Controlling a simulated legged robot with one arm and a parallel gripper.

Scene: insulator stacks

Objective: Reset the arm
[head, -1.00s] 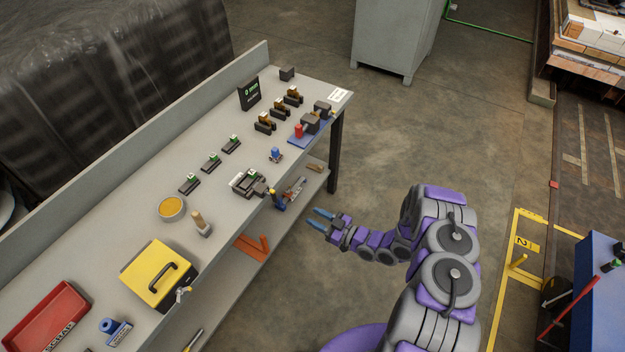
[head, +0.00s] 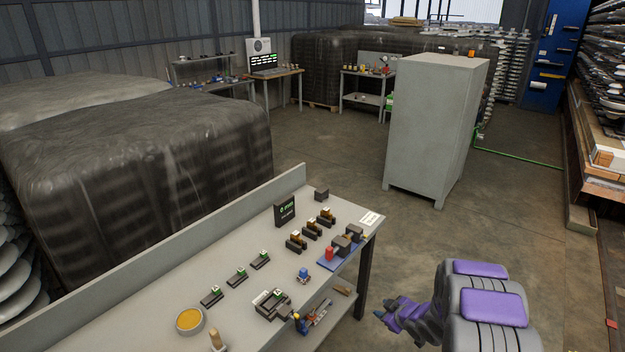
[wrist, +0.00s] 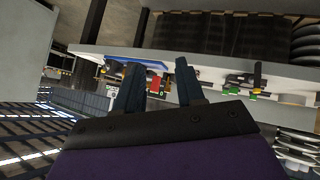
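My purple and grey arm is at the lower right of the head view. My gripper (head: 384,309) is beside the right edge of the workbench, over the floor, touching nothing that I can see. In the wrist view its two dark blue fingers (wrist: 157,88) stand apart with nothing between them, so it is open. The workbench (head: 150,312) carries small parts in rows.
On the bench are a blue base with a red part (head: 329,253), a small dark screen (head: 285,211) and a yellow-filled bowl (head: 189,320). A grey cabinet (head: 432,130) stands behind. Dark wrapped stacks (head: 150,165) are at left. Floor between bench and cabinet is clear.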

